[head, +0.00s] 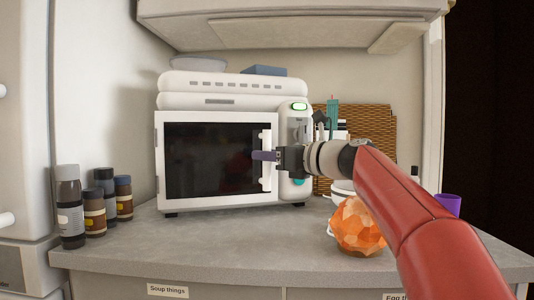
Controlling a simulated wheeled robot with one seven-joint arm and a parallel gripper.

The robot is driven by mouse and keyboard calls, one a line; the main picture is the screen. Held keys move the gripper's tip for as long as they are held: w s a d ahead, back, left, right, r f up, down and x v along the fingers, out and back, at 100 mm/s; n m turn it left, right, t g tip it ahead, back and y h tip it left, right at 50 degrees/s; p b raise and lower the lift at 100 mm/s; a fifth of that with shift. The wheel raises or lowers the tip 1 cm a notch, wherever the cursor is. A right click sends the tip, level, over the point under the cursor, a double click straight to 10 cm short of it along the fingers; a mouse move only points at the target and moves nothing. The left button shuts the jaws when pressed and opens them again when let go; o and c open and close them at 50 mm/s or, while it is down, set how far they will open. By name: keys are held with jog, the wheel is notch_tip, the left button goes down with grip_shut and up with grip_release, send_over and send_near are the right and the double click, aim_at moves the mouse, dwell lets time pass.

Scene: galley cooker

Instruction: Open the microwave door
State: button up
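The white microwave (220,90) stands on the grey counter against the back wall. Its door (215,116) has a dark window and looks closed. A white vertical handle (266,178) is on the right side of the door. My gripper (258,156) is at the middle of this handle, reaching in from the right with its fingers pointing left. The fingers overlap the handle in the picture. I cannot tell whether they are shut on it or only beside it. The control panel, with a green lit display (299,106), is partly hidden by my gripper and arm.
Several dark bottles (69,205) stand at the counter's left end. A faceted orange object (357,228) sits below my arm. A woven brown panel (375,130) and a purple cup (449,204) are to the right. The counter (205,245) before the microwave is clear.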

jog(key=shift+w+a, duration=0.3)
jog(key=shift+a, duration=0.1)
jog(key=shift+c, duration=0.5)
grip_shut()
jog(key=shift+s, duration=0.1)
